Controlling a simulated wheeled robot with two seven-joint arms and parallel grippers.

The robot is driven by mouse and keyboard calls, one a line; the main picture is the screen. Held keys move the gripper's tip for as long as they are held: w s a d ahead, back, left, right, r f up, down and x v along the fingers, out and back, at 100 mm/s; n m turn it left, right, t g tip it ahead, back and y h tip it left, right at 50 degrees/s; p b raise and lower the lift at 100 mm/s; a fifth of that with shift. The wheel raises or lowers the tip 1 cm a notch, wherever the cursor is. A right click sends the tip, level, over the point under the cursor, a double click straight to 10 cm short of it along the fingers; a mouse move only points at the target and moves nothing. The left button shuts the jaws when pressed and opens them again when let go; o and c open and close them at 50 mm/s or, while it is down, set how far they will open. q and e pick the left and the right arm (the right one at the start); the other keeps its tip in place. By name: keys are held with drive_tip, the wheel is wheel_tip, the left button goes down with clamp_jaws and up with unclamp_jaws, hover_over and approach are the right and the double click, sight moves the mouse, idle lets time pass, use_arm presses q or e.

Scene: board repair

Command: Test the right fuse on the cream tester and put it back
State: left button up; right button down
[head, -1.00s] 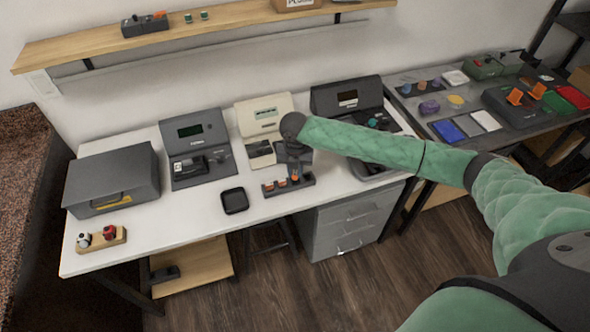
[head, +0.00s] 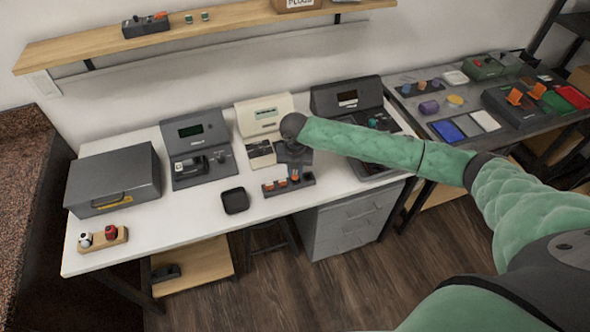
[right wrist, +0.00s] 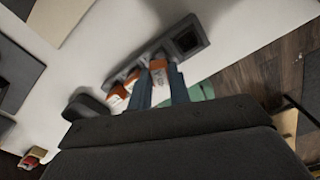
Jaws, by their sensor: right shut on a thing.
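The cream tester (head: 264,113) stands against the wall at the middle of the white table. The dark fuse block (head: 288,185) lies in front of it near the table's front edge. Several orange-topped fuses show at the block. My right gripper (right wrist: 165,90) is shut on the right fuse (right wrist: 158,74), which has an orange top and a white label. This fuse is at the block beside the other fuses (right wrist: 131,80); I cannot tell whether it is seated or just above. A dark square recess (right wrist: 186,40) at the block's end is empty. My left gripper is not in view.
A black tray (head: 235,201) lies left of the block. Dark testers (head: 195,130) stand on both sides of the cream one. A grey case (head: 112,180) and a wooden holder (head: 104,239) are at the left. White table between them is clear.

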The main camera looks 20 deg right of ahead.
idle(0.3)
drive_tip(key=shift+p, duration=0.3)
drive_tip(key=shift+f, duration=0.45)
idle(0.9)
drive_tip(key=shift+f+p, duration=0.1)
drive_tip(key=shift+p, duration=0.25)
drive_tip(key=shift+f, duration=0.5)
idle(1.3)
drive_tip(key=c, duration=0.9)
unclamp_jaws()
drive_tip(key=shift+c, duration=0.2)
drive_tip(key=shift+r+p, duration=1.3)
drive_tip(key=shift+r, duration=0.25)
